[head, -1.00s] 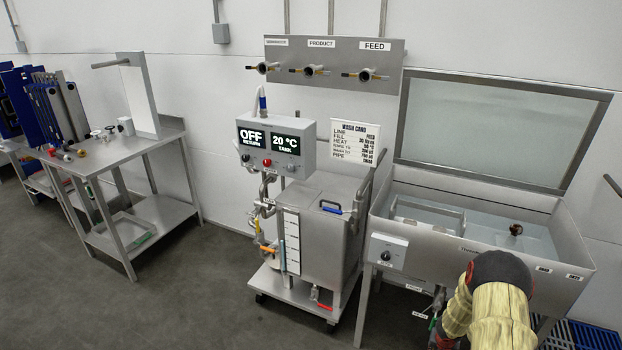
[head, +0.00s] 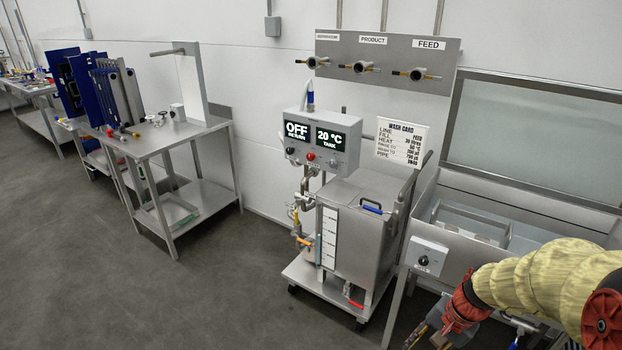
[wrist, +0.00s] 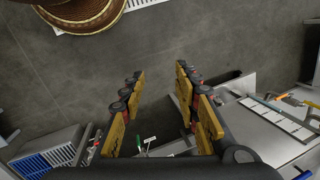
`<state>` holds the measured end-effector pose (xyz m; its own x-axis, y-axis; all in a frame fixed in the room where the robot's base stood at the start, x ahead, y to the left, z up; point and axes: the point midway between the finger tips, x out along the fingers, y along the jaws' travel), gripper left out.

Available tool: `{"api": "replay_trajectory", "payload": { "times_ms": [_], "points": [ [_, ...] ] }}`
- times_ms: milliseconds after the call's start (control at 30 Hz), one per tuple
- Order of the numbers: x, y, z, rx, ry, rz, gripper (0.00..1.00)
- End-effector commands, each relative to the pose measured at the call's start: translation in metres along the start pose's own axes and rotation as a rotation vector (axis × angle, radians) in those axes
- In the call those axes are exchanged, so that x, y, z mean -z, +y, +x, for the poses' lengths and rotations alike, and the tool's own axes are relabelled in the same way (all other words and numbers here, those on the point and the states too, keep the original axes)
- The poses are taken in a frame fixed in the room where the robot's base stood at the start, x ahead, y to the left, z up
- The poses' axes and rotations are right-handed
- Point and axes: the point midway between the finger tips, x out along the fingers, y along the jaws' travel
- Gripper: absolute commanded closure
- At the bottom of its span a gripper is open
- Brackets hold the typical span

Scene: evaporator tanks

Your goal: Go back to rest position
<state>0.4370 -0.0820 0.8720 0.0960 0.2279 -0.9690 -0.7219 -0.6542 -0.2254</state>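My gripper (wrist: 160,95) shows in the wrist view with its two yellow-padded fingers spread apart and nothing between them. Grey floor lies beyond the fingertips. In the head view my arm reaches in from the lower right, in front of the steel sink. The gripper end (head: 432,335) is low at the bottom edge, partly cut off, to the right of the wheeled tank cart (head: 345,235).
The steel sink (head: 440,235) with its raised lid stands at right. A steel work table (head: 150,145) stands left, with small fittings on it. A wall panel with valves (head: 385,62) hangs above the cart. Grey floor (head: 110,290) is open at front left.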

Motion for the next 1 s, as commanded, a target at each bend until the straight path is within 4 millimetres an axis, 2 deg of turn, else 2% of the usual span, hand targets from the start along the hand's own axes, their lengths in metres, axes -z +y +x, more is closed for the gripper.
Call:
{"api": "replay_trajectory", "payload": {
  "times_ms": [33,100,400,567,800,900,1000],
  "points": [
    [-0.017,0.000,-0.019,-0.017,0.014,-0.098,0.68],
    [-0.038,0.004,-0.040,-0.047,0.026,-0.222,0.68],
    [-0.110,0.024,-0.116,-0.152,0.146,-0.604,0.68],
    [-0.136,0.025,-0.152,-0.157,0.268,-0.719,0.68],
    [-0.167,0.007,-0.199,-0.080,0.431,-0.822,0.68],
    [-0.174,0.002,-0.208,-0.059,0.462,-0.847,0.68],
    [-0.178,-0.001,-0.210,-0.051,0.466,-0.864,0.68]
  ]
}}
